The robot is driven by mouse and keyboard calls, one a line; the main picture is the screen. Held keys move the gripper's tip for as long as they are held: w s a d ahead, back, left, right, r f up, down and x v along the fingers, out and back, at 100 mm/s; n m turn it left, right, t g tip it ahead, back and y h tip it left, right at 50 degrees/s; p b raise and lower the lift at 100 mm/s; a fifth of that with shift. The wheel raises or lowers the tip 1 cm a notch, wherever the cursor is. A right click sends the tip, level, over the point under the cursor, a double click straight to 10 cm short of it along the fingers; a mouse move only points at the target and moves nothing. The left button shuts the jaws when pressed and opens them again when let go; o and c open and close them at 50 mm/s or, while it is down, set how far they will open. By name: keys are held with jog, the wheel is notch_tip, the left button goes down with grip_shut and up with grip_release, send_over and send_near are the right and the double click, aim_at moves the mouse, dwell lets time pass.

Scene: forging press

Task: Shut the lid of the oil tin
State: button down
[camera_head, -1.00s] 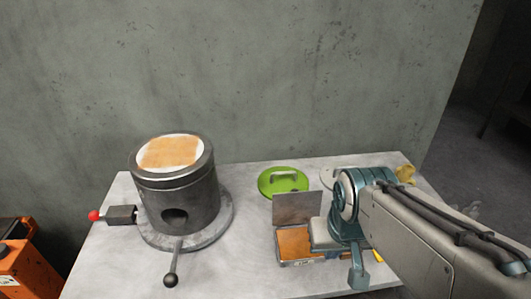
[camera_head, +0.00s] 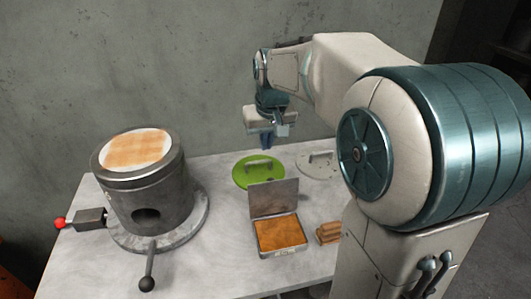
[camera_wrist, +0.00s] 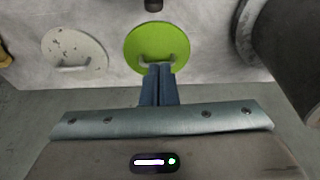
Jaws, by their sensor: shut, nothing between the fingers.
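The oil tin (camera_head: 281,236) is a shallow metal box with an orange-brown fill, on the table in the head view. Its lid (camera_head: 274,197) is grey and stands up, open, along the tin's back edge. My gripper (camera_head: 267,144) is shut and empty, raised behind the tin and above the green disc. In the wrist view its fingers (camera_wrist: 158,85) are together, overlapping the edge of the green disc. The tin is not clearly visible in the wrist view.
A green handled disc (camera_head: 258,172) and a pale handled disc (camera_head: 318,164) lie behind the tin. A dark cylinder (camera_head: 150,190) with levers stands at left. Small brown blocks (camera_head: 328,233) lie right of the tin. Bare table lies between cylinder and tin.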

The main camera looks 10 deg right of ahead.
aim_at(272, 193)
notch_tip(272, 193, down, 8)
jog(key=s, duration=0.1)
jog(key=shift+s+f+p, duration=0.25)
jog(key=shift+s+p, duration=0.1)
jog(key=shift+p, duration=0.05)
jog(key=shift+s+f+b, duration=0.1)
jog(key=shift+s+b, duration=0.05)
jog(key=shift+b, duration=0.25)
